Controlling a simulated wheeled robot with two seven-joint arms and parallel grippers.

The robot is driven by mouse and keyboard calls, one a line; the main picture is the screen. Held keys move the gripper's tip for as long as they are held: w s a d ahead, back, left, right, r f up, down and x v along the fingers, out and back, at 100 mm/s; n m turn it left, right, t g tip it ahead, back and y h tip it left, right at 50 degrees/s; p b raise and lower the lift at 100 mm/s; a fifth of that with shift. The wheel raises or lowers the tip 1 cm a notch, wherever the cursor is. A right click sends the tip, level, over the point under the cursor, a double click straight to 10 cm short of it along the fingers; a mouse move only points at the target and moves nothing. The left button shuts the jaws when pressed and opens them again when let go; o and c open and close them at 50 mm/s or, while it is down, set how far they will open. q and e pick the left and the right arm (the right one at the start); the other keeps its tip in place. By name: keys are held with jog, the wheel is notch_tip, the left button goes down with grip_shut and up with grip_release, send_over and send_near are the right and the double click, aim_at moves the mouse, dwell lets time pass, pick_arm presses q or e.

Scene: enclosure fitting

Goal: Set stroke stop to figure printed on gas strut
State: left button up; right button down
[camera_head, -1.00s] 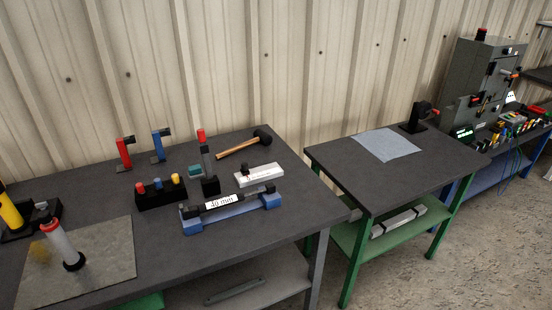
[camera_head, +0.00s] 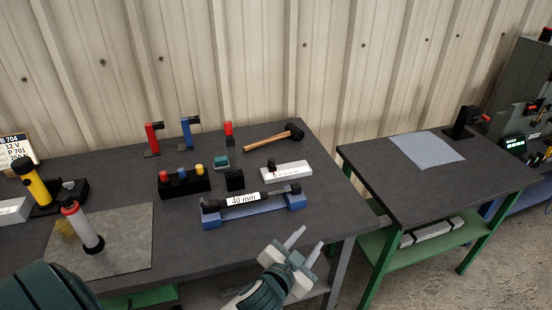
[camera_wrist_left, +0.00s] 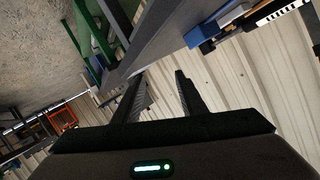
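The gas strut (camera_head: 243,199) is a dark rod with a white label reading "40 mm". It lies in a blue cradle (camera_head: 252,209) near the front of the left table. Behind it is a white block (camera_head: 290,174) with a black knob (camera_head: 271,164) towards its left end; it appears to be the stroke stop, its markings too small to read.
A hammer (camera_head: 270,139), a black button box (camera_head: 184,184), red and blue clamps and a grey mat (camera_head: 125,240) with a red-topped cylinder share the table. A second table (camera_head: 390,180) with a blue-grey cloth (camera_head: 427,148) stands to the right, beyond a gap.

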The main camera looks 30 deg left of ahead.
pick_arm(q)
jog(key=w+d+r+m+t+h, duration=0.3)
jog(key=w+d+r+m+h, duration=0.15)
jog(key=r, duration=0.45)
jog(key=w+d+r+m+t+h, duration=0.3)
jog(key=w+d+r+m+h, duration=0.15)
jog(key=r, duration=0.35)
jog(key=d+r+m+g+h, duration=0.3)
jog(key=d+m+g+h, duration=0.75)
jog(key=m, duration=0.65)
jog(key=w+a+f+m+g+y, duration=0.2)
jog(key=w+a+f+g+y, duration=0.1)
jog(key=a+f+y, duration=0.3)
jog(key=w+a+f+m+g+y, duration=0.2)
jog(key=w+a+f+g+y, duration=0.1)
jog(key=a+y, duration=0.3)
jog(key=w+a+r+n+y, duration=0.1)
jog(key=a+r+y, duration=0.1)
jog(key=a, duration=0.8)
jog(key=w+a+r+n+y, duration=0.1)
jog(key=a+y, duration=0.3)
jog(key=a, duration=0.6)
jog(key=w+a+r+n+y, duration=0.1)
jog(key=a+r+n+y, duration=0.1)
jog(key=a, duration=0.8)
jog(key=shift+w+a+r+n+y, duration=0.15)
jog(key=shift+a+r+n+y, duration=0.2)
jog(key=shift+r+y, duration=0.2)
jog(key=shift+f, duration=0.1)
